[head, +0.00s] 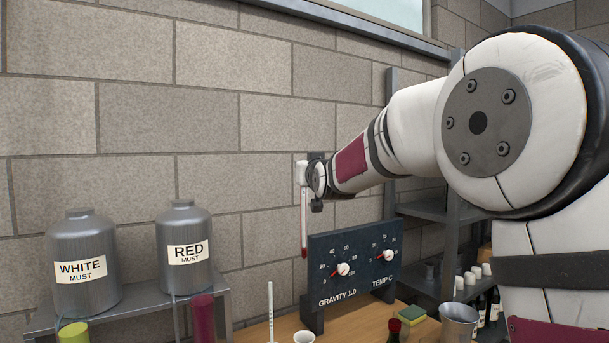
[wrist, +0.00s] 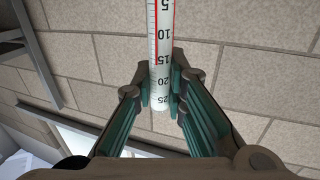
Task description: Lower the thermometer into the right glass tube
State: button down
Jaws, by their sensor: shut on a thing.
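The thermometer (head: 304,232), a slim white stick with a red line, hangs roughly upright in the head view, in front of the block wall and well above the bench. My gripper (wrist: 160,88) is shut on the thermometer (wrist: 160,45) near one end, with a scale showing between the fingers in the wrist view. In the head view the fingers are too small to make out. The right glass tube (head: 203,319), filled dark red, stands below the RED must tank, left of and lower than the thermometer. The left tube (head: 74,333) is yellow-green. Both tube bases are out of frame.
Tanks marked WHITE (head: 82,262) and RED (head: 186,243) stand on a shelf at left. A dial panel (head: 352,262) stands just right of the thermometer. A white graduated stick (head: 271,312), a white cup (head: 304,337) and a sponge (head: 412,314) are along the bench.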

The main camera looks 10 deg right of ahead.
jog(key=shift+r+p, duration=0.7)
jog(key=shift+r, duration=1.3)
jog(key=shift+a, duration=0.1)
